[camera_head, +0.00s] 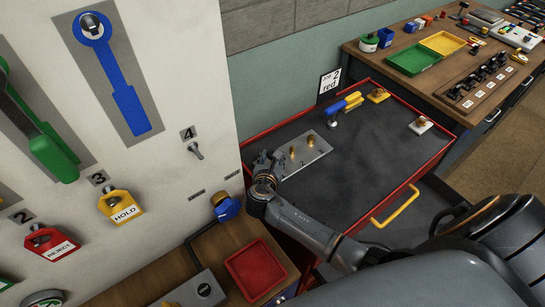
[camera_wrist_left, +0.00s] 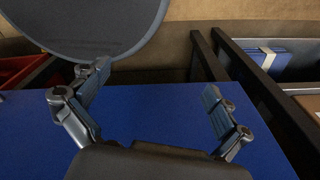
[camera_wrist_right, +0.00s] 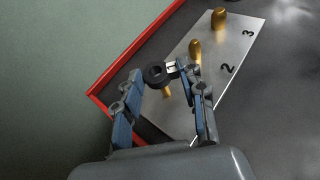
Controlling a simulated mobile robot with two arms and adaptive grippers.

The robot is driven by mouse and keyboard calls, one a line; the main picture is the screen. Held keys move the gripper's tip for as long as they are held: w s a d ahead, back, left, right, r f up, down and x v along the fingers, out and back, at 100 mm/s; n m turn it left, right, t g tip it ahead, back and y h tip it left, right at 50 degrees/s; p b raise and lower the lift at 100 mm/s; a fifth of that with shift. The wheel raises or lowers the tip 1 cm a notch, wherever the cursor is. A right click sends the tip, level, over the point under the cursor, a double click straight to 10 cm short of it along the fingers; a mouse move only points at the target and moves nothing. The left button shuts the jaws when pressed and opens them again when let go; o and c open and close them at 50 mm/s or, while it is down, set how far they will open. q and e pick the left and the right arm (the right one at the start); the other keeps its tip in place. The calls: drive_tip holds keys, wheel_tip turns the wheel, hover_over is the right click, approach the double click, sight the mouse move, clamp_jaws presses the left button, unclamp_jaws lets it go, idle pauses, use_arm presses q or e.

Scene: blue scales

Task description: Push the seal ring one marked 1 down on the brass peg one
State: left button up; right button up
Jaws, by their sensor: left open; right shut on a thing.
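A metal plate (camera_head: 313,158) lies on the dark tray, and in the right wrist view the plate (camera_wrist_right: 222,78) shows marks 2 and 3. Brass pegs stand at mark 2 (camera_wrist_right: 195,50) and mark 3 (camera_wrist_right: 219,18). My right gripper (camera_wrist_right: 161,78), also in the head view (camera_head: 263,163), is shut on a black seal ring (camera_wrist_right: 150,76) with a small pale tag. A brass peg (camera_wrist_right: 166,91) shows just below the ring, at the plate's near end. Whether the ring is around it or above it I cannot tell. My left gripper (camera_wrist_left: 157,80) is open and empty, away from the plate.
A grey-white panel (camera_head: 175,75) with levers rises on the left. A red bin (camera_head: 255,270) stands on the wooden bench.

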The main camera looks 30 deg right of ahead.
drive_tip(key=shift+f+b, duration=1.4)
drive_tip(key=shift+f, duration=0.75)
idle(0.9)
drive_tip(key=o, duration=0.9)
drive_tip(key=shift+c, duration=0.2)
drive_tip(key=v, duration=1.2)
